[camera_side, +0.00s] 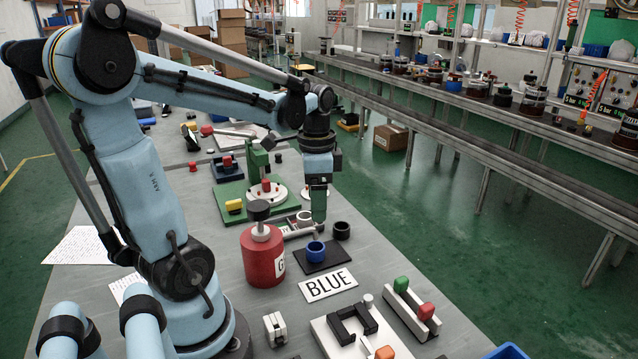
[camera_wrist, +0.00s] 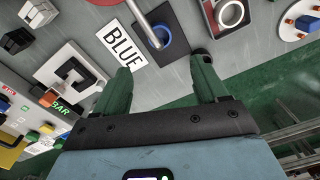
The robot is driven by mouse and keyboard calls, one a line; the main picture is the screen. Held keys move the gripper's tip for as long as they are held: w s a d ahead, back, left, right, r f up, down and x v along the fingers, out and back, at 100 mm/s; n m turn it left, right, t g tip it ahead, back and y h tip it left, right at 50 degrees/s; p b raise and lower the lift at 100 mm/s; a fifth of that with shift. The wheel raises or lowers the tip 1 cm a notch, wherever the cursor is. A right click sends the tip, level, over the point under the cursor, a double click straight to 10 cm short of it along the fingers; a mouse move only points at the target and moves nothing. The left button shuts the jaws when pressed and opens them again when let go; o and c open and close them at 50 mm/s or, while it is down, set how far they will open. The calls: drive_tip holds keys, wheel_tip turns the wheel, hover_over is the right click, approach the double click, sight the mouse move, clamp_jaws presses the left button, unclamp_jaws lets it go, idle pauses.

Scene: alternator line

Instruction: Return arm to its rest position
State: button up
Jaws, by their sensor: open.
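My arm reaches out over the grey table, and my gripper (camera_side: 319,208) points down above it. In the wrist view my gripper (camera_wrist: 163,63) has its two green fingers spread wide with nothing between them. A blue cup (camera_side: 316,251) stands on a black square pad (camera_side: 338,258), just below and in front of my gripper. The cup also shows in the wrist view (camera_wrist: 158,37), beyond the fingertips. A white card reading BLUE (camera_side: 328,285) lies beside the pad. A small black ring (camera_side: 342,231) stands close to the right of my gripper.
A red canister (camera_side: 262,258) with a dark knob stands left of the pad. A green press fixture (camera_side: 262,175) is behind. A white block with a black bracket (camera_side: 350,326) and a rail with green and red knobs (camera_side: 410,308) are in front. The conveyor (camera_side: 470,110) runs at right.

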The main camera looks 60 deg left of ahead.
drive_tip(key=w+d+n+t, duration=0.2)
drive_tip(key=d+n+t, duration=0.2)
drive_tip(key=d, duration=1)
drive_tip(key=shift+d+r+t, duration=0.15)
drive_tip(key=shift+r+t, duration=0.3)
drive_tip(key=shift+t, duration=1.05)
